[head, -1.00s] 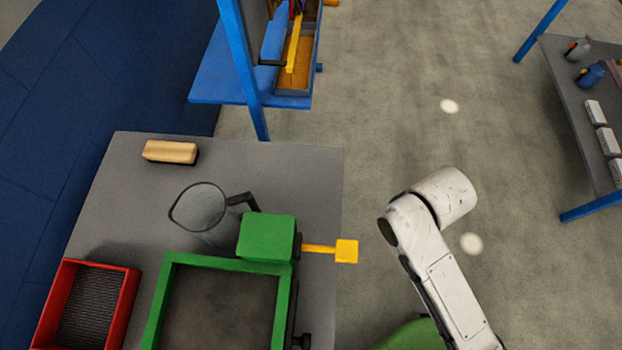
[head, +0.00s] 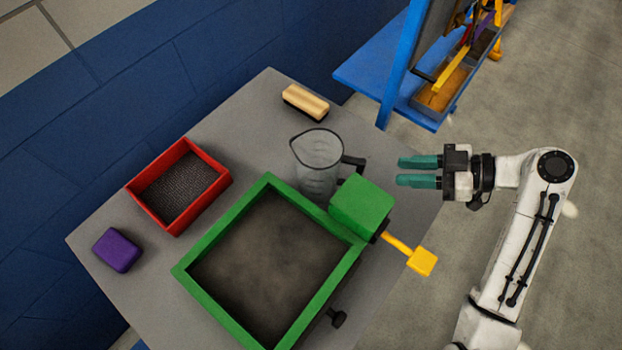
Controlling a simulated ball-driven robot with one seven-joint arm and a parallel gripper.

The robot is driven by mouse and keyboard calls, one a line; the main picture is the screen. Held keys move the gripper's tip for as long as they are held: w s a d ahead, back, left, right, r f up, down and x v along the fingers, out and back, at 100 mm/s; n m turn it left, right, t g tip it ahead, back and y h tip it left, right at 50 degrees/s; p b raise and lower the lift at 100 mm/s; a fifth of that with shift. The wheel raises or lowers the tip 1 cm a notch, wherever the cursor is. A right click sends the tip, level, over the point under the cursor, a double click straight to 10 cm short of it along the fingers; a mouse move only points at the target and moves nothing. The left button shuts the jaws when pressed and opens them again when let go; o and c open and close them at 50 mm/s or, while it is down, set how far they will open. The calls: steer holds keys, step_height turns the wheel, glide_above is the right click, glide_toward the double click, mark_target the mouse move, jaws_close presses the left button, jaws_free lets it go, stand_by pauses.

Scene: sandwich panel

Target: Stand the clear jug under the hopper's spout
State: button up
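The clear jug (head: 318,160) stands upright on the grey table, just behind the green hopper, with its dark handle (head: 353,162) pointing right. The hopper (head: 225,222) is a green open-topped frame with a dark inside. A green block (head: 361,207) sits at its upper right corner, with a yellow-ended lever (head: 421,261) sticking out to the right. The spout itself is not clearly visible; the block hides the space below it. My gripper (head: 402,171) is to the right of the jug's handle, its two teal fingers apart and pointing left at it. Nothing is between them.
A red tray (head: 140,196) with a dark mesh floor, a purple block (head: 116,250) and a wooden brush (head: 306,102) are on the grey table (head: 262,100). A dark knob (head: 338,318) projects from the hopper's front right side. A blue-framed stand (head: 366,85) is behind.

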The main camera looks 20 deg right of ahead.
mark_target(358, 168)
steer(key=shift+r+p+x, duration=0.1)
steer(key=shift+p+x, duration=0.55)
steer(key=shift+x, duration=2.05)
steer(key=shift+r+p+x, duration=0.15)
steer(key=shift+p+x, duration=0.5)
steer(key=shift+x, duration=2.05)
jaws_close()
steer(key=shift+w, duration=0.1)
